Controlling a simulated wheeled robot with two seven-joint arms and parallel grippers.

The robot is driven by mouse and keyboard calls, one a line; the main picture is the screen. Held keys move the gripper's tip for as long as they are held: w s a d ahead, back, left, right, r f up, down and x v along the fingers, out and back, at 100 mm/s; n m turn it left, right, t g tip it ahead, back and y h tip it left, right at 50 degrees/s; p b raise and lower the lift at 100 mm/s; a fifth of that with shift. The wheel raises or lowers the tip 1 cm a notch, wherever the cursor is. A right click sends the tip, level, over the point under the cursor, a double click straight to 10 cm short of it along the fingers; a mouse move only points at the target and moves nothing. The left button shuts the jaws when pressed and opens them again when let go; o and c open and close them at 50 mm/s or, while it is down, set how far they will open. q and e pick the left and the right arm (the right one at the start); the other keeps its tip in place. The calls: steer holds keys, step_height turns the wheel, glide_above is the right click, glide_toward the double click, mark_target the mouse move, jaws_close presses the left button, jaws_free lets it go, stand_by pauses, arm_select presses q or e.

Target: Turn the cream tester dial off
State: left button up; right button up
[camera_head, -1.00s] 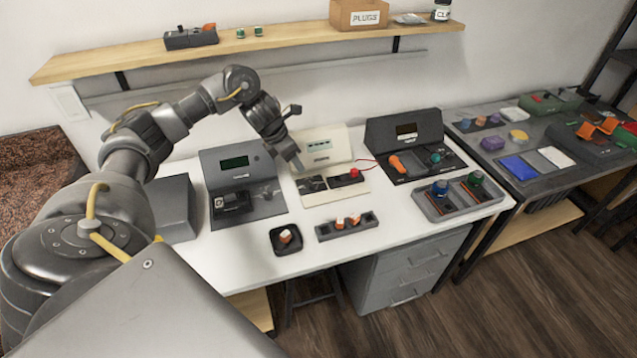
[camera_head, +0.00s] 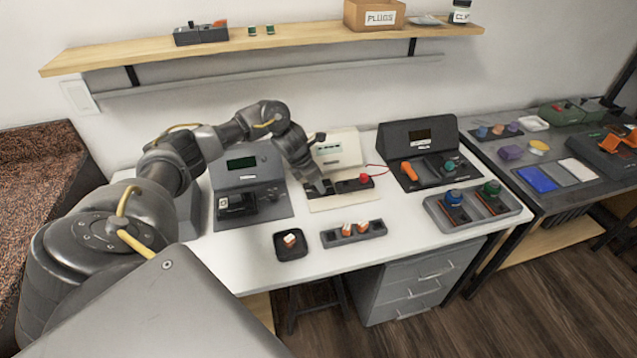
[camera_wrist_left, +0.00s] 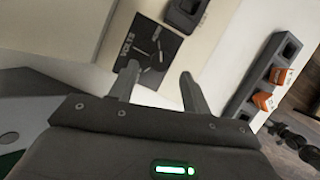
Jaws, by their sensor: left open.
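The cream tester (camera_head: 338,148) stands at the back middle of the white bench, with a low base in front. My left gripper (camera_head: 322,188) is low over the left part of that base, at its black dial plate. In the left wrist view the black plate (camera_wrist_left: 142,42) with white print lies just beyond the open fingers (camera_wrist_left: 158,84). The fingers are apart with nothing seen held between them. I cannot make out the dial knob's setting; the gripper covers part of this area in the head view. My right gripper is not in view.
A red plug (camera_head: 364,178) with a red wire sits on the cream tester's base. A small tray (camera_head: 291,246) and a slotted holder (camera_head: 354,233) lie in front.

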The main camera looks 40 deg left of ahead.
arm_select(q)
steer(key=shift+x, duration=1.5)
steer(key=c, duration=1)
